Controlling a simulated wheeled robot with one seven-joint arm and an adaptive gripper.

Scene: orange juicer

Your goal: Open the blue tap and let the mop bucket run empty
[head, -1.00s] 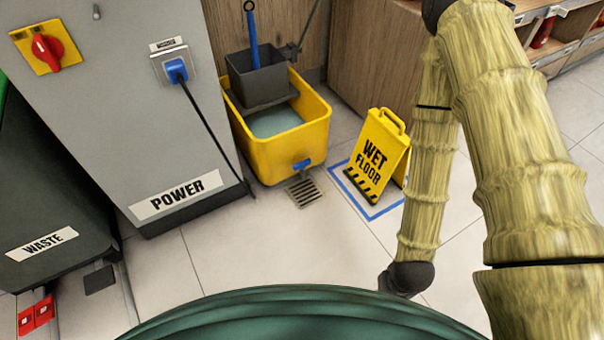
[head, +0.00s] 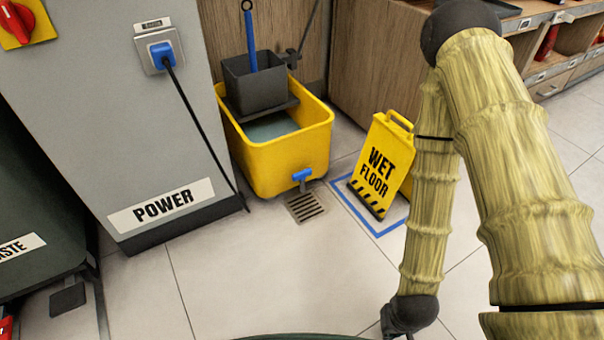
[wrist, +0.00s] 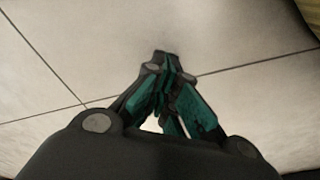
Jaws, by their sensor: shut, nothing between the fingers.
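The yellow mop bucket (head: 290,160) stands on the floor against the wooden panel, with greyish water inside. The blue tap (head: 301,177) is low on its front, above a floor drain grate (head: 305,206). The tap's handle appears crosswise; I see no water running from it. My gripper (wrist: 164,68) is shut and empty in the wrist view, over bare floor tiles.
A yellow wet floor sign (head: 380,165) stands inside a blue floor outline (head: 365,219), right of the tap. A grey power cabinet (head: 150,110) with a black cable (head: 205,130) stands left of the bucket. Open floor lies in front of the drain.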

